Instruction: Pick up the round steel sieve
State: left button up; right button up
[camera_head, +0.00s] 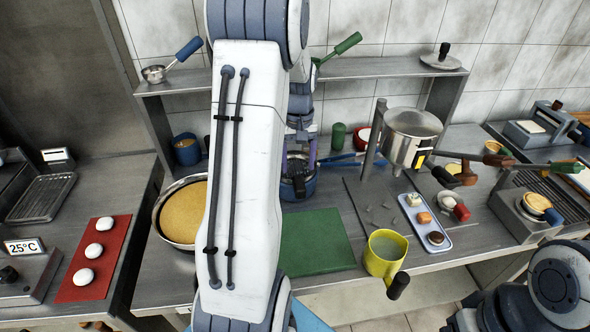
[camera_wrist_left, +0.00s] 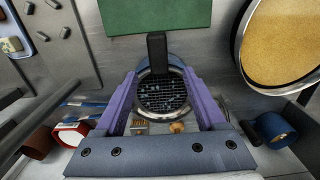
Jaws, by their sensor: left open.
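A round steel sieve with a dark mesh and a bright rim (camera_wrist_left: 163,112) sits between my left fingers in the left wrist view, with a black handle (camera_wrist_left: 157,52) towards the green board. It appears to rest on or in a blue round vessel, which also shows in the head view (camera_head: 299,190), mostly behind my arm. My left gripper (camera_wrist_left: 161,76) is open, its purple fingers on either side of the sieve; I cannot tell whether they touch it. In the head view the left gripper (camera_head: 301,172) points down at the vessel. My right gripper is out of view.
A green board (camera_head: 318,243) lies in front. A large round pan of yellow grains (camera_head: 163,222) stands left, a yellow mug (camera_head: 384,254) and a steel pot (camera_head: 410,140) right. A shelf (camera_head: 375,68) runs behind my arm.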

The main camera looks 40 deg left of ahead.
aim_at(299, 179)
pick_arm(q)
notch_tip(299, 179, down, 8)
jog(key=shift+d+r+p, duration=0.1)
jog(key=shift+r+p, duration=0.1)
jog(key=shift+p, duration=0.5)
jog(key=shift+w, duration=0.1)
grip_shut()
